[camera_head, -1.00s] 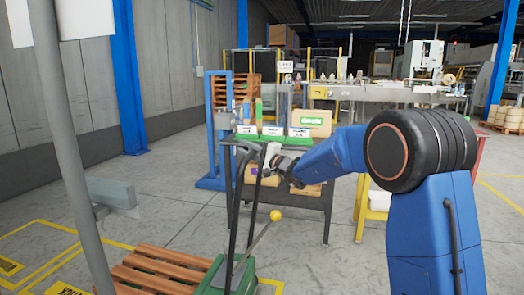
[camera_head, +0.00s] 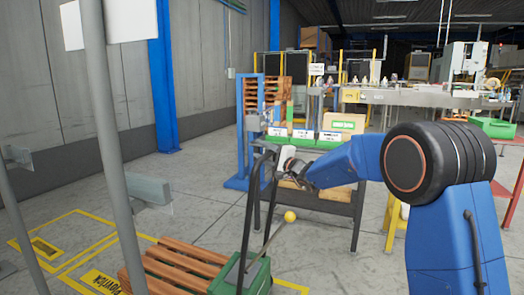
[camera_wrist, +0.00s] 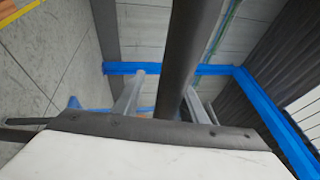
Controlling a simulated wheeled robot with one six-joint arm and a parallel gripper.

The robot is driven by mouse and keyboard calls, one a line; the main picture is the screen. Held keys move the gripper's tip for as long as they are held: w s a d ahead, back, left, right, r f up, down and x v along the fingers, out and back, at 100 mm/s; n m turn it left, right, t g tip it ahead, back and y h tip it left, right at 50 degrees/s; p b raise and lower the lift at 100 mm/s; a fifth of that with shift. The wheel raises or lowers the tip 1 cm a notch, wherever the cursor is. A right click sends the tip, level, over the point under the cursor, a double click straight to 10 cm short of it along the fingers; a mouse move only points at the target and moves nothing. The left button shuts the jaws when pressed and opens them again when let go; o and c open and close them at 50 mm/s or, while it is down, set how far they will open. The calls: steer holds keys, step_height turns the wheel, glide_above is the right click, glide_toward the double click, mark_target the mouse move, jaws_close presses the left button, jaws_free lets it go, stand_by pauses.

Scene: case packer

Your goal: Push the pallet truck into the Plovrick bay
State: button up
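The pallet truck (camera_head: 247,276) stands at the bottom of the head view, with a green body, a black handle (camera_head: 250,205) and a lever with a yellow knob (camera_head: 290,216). A brown slatted wooden pallet (camera_head: 178,266) lies at its left. The floor label reading Plovrick (camera_head: 106,282) lies in a yellow-outlined bay just left of the pallet, partly behind a grey post. My gripper (camera_head: 280,166) is at the top of the handle.
Grey posts (camera_head: 115,150) stand at the left, one close to the pallet. A grey rail end (camera_head: 148,187) juts out above the bays. A second marked bay (camera_head: 42,247) lies farther left. A dark workbench (camera_head: 335,204) stands behind the handle.

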steer(key=shift+d+r, duration=0.15)
steer(key=shift+r, duration=0.05)
steer(key=v, duration=1.7)
steer(key=shift+d+f, duration=0.1)
